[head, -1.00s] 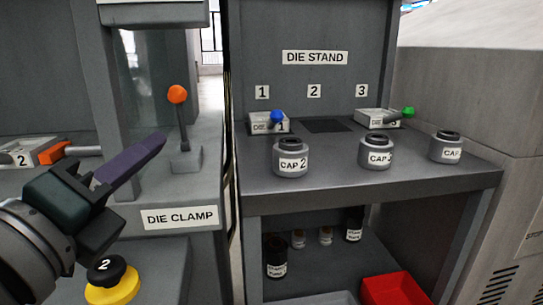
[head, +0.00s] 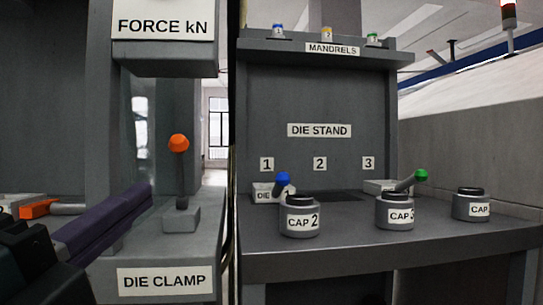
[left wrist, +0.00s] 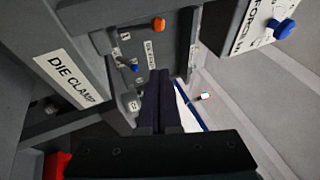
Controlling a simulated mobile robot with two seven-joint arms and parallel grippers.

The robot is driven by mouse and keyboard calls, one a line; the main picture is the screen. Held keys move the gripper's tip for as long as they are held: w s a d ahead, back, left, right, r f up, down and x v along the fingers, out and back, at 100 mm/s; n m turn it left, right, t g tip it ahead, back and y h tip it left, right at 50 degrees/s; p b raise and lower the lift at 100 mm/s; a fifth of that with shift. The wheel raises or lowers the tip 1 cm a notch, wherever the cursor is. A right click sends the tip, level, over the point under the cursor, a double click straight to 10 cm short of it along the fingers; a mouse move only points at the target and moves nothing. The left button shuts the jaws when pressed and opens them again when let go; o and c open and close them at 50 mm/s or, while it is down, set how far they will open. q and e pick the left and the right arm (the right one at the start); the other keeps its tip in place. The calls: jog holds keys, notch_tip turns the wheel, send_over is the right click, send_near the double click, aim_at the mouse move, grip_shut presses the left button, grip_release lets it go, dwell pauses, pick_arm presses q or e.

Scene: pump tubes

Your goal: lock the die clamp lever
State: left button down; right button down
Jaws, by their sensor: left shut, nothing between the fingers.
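The die clamp lever (head: 180,178) has an orange ball knob and a dark rod. It stands nearly upright from a grey block behind the DIE CLAMP label (head: 165,281). Its orange knob also shows near the top of the left wrist view (left wrist: 158,25). My left gripper (head: 147,194) has purple-grey fingers, shut and empty. They point toward the lever from the left, with a gap in the picture and no visible contact. The shut fingers also show in the left wrist view (left wrist: 165,103). My right gripper is not in view.
The die stand (head: 320,130) is at right, with dies, a blue knob (head: 283,179), a green knob (head: 421,174) and caps (head: 299,218) on its table. An orange-ended part (head: 40,209) lies at left. The FORCE kN panel (head: 163,27) hangs above the lever.

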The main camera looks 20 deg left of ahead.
pick_arm(q)
jog(key=p, duration=0.3)
send_near(178, 138)
jog(key=w+d, duration=0.3)
jog(key=w, duration=0.2)
jog(key=shift+w+a+r, duration=0.2)
jog(key=shift+w+a, duration=0.2)
jog(key=shift+a, duration=0.3)
jog(key=shift+w+a+r, duration=0.15)
jog(key=shift+w+a, duration=0.2)
jog(key=shift+a, duration=0.4)
jog(key=r+g+p, duration=0.1)
jog(key=p, duration=0.3)
jog(key=w+a+n+g+p, duration=0.1)
jog(key=p, duration=0.3)
jog(key=w+r+g+p, duration=0.1)
jog(key=p, duration=0.4)
jog(key=shift+w+a+r+n+g, duration=0.25)
jog(key=shift+a+r+n+g, duration=0.05)
jog(key=shift+w+a+p, duration=0.1)
jog(key=shift+w+p, duration=0.05)
jog(key=shift+p, duration=0.35)
jog(key=shift+w+a+f, duration=0.25)
jog(key=shift+w, duration=0.2)
